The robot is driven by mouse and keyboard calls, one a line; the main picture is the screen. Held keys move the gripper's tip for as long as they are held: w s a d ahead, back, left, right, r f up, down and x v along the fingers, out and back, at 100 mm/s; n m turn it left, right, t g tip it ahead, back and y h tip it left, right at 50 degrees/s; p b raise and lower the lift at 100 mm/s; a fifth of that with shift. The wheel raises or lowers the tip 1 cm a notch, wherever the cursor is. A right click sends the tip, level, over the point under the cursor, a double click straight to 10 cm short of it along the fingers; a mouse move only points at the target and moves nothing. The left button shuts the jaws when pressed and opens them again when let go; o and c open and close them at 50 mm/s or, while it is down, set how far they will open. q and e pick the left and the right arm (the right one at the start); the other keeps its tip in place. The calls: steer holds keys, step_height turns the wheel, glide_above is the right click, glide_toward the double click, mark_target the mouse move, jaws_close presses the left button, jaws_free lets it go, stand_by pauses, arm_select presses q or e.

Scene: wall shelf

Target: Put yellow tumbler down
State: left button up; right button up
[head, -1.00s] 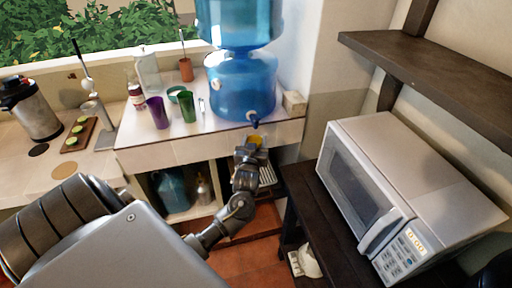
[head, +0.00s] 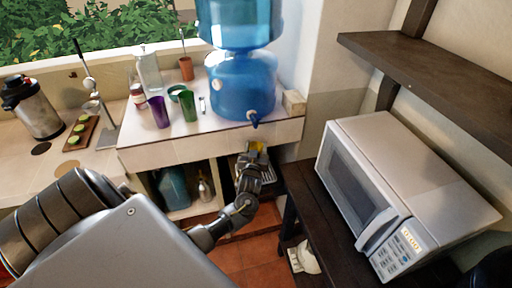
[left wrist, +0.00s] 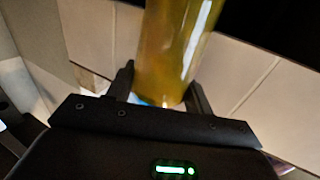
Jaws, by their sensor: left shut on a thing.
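The yellow tumbler (left wrist: 170,50) is between the two fingers of my left gripper (left wrist: 160,90) in the left wrist view, and the gripper is shut on it. In the head view my left gripper (head: 253,160) is in front of the counter's front edge, below the blue dispenser's tap. Only a small part of the yellow tumbler (head: 257,147) shows there, with the rest hidden by the gripper. My right gripper is not in view.
A blue water dispenser (head: 243,85) stands on the white counter (head: 215,135), with a purple tumbler (head: 159,112) and a green tumbler (head: 190,106) to its left. A microwave (head: 405,190) sits on a dark shelf at right. Below the counter are open cubbies with a blue jug (head: 174,188).

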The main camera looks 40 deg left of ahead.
arm_select(q)
steer(key=shift+f, duration=0.1)
steer(key=o, duration=1)
steer(key=shift+f, duration=0.15)
steer(key=o, duration=0.5)
steer(key=shift+c, duration=0.2)
steer(key=shift+r, duration=0.35)
steer(key=b+v, duration=0.2)
steer(key=v, duration=1)
steer(key=shift+f, duration=0.15)
